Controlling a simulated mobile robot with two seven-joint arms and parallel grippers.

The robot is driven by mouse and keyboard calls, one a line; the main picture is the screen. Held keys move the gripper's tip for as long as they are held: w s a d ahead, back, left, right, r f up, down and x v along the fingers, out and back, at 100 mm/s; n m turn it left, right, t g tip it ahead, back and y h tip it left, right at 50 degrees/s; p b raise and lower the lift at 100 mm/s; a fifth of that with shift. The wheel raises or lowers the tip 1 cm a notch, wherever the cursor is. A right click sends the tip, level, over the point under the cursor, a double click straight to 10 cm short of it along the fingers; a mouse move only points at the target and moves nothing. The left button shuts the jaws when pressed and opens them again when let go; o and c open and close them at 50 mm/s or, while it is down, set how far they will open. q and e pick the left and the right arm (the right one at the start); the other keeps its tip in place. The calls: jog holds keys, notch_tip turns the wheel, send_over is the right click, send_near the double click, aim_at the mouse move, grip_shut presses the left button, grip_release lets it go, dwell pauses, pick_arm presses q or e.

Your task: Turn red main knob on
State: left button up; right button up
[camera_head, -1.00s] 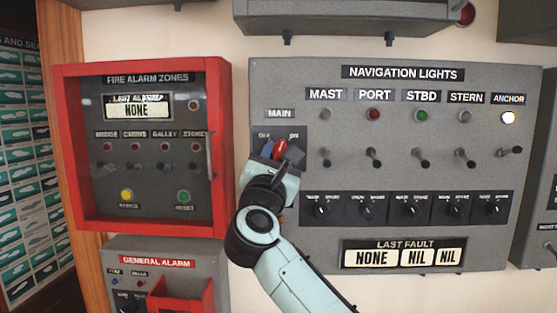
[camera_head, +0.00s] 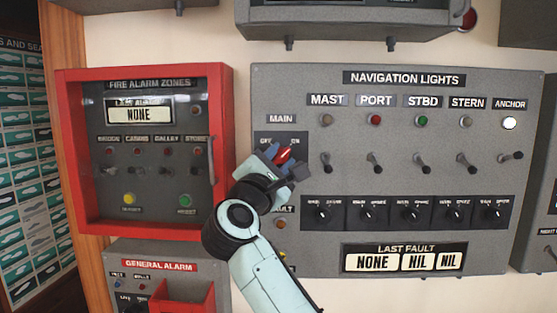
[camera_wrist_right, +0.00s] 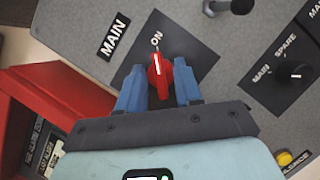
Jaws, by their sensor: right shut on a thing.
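The red main knob (camera_head: 283,154) sits under the MAIN label on the navigation lights panel (camera_head: 400,178), between OFF and ON marks. In the right wrist view the red knob (camera_wrist_right: 159,77) has a white line that points toward the ON mark. My right gripper (camera_head: 279,160) is at the knob, and its blue fingers in the wrist view (camera_wrist_right: 159,93) stand on either side of it, shut on it. The gripper is rolled clockwise in the head view and hides part of the knob plate. My left gripper is in neither view.
The red-framed fire alarm cabinet (camera_head: 222,185) stands close left of my right wrist. A row of toggle levers (camera_head: 326,162) lies to the right of the knob, with smaller rotary switches (camera_head: 323,212) below. The general alarm box (camera_head: 159,265) is lower left.

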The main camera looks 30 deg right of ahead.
jog(key=shift+s+d+r, duration=0.1)
jog(key=shift+r, duration=0.05)
jog(key=o, duration=1)
jog(key=shift+b+v, duration=3.6)
jog(key=shift+v, duration=3.05)
jog(key=shift+f, duration=0.2)
